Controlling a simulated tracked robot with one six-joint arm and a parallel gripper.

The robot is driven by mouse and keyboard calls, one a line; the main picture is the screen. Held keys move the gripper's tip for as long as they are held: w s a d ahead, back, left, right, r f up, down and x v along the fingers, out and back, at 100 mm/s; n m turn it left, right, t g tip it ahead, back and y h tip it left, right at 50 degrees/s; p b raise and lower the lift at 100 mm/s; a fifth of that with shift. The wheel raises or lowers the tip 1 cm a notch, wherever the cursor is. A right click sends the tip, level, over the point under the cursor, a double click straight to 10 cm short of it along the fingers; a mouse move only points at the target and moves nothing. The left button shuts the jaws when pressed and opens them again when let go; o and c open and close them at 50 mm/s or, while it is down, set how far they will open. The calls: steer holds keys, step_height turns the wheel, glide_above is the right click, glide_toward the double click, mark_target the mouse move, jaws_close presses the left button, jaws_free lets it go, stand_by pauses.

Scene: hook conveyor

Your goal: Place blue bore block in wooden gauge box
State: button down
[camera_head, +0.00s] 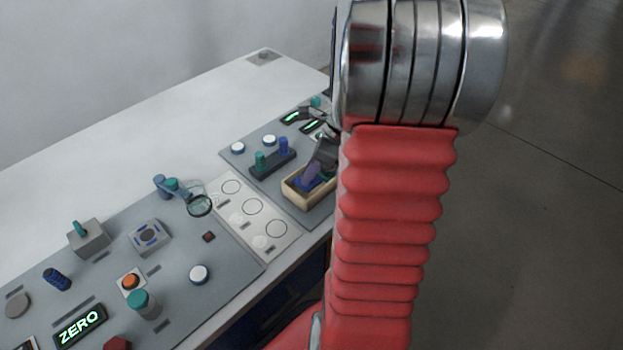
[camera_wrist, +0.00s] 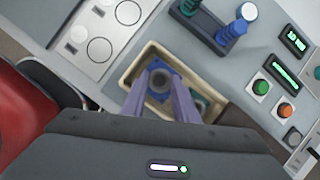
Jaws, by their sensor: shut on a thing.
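The wooden gauge box (camera_head: 297,197) is a pale, open-topped box near the console's front edge, partly hidden by my arm in the head view. In the wrist view its rim (camera_wrist: 189,61) surrounds my fingertips. My gripper (camera_wrist: 160,79) has two purple fingers, shut on the blue bore block (camera_wrist: 157,97), which has a dark round bore facing the camera. The block shows within the box's outline. I cannot tell whether it touches the box floor. In the head view the purple fingers (camera_head: 312,172) reach down at the box. A teal patch shows inside the box beside the right finger.
A dark holder (camera_wrist: 200,22) with blue and teal pegs stands just behind the box. Left of the box is a white panel (camera_head: 252,212) with ring outlines. Green-lit displays (camera_wrist: 286,70) and buttons lie to the right in the wrist view.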

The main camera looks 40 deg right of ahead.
steer(key=shift+f, duration=1.85)
steer(key=c, duration=1.4)
jaws_free()
steer(key=shift+r, duration=0.1)
steer(key=v, duration=1.2)
steer(key=shift+d, duration=0.1)
